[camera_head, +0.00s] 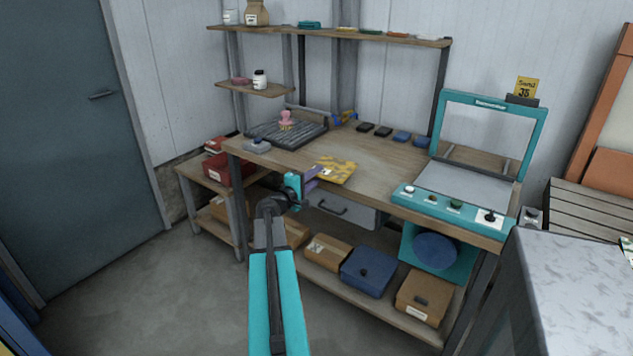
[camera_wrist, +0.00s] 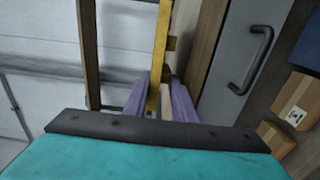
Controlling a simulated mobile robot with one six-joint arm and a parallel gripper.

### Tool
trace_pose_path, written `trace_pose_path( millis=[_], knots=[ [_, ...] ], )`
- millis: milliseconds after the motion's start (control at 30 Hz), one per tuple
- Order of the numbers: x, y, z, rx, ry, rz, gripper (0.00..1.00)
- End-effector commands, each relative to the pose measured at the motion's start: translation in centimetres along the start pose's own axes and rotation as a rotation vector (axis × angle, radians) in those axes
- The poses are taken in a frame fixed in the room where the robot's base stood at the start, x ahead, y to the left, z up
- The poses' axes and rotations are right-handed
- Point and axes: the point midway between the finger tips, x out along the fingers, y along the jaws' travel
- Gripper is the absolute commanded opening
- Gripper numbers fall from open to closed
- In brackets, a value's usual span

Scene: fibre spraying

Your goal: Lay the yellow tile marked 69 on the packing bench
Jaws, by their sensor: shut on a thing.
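The tile reaches forward from the fingers over the bench top and looks about level in the head view. In the wrist view the tile (camera_wrist: 158,55) shows edge-on between the fingers, beside the bench's wooden front. Darker patches show on its face, but I cannot read a number. I cannot tell whether it touches the bench top.
A dark ribbed tray (camera_head: 290,134) with a pink item stands at the back left of the bench. Several small dark and blue blocks (camera_head: 383,131) line the back. A teal framed machine (camera_head: 455,207) fills the right end. Bare wood lies around the tile.

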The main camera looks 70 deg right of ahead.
Motion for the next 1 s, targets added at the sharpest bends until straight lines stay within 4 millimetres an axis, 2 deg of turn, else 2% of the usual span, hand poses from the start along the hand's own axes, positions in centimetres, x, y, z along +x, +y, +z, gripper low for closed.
trace_pose_path(
  millis=[267,800,833,900,1000],
  knots=[
    [0.0,-2.0,0.0,-0.002,0.000,0.002,0.00],
    [0.0,-2.5,0.0,-0.001,0.000,0.002,0.00],
    [0.0,-2.5,0.0,0.000,0.000,0.000,0.29],
    [0.0,-2.5,0.0,0.000,0.000,0.000,0.41],
    [0.0,-2.5,0.0,0.000,0.000,0.000,0.43]
  ],
)
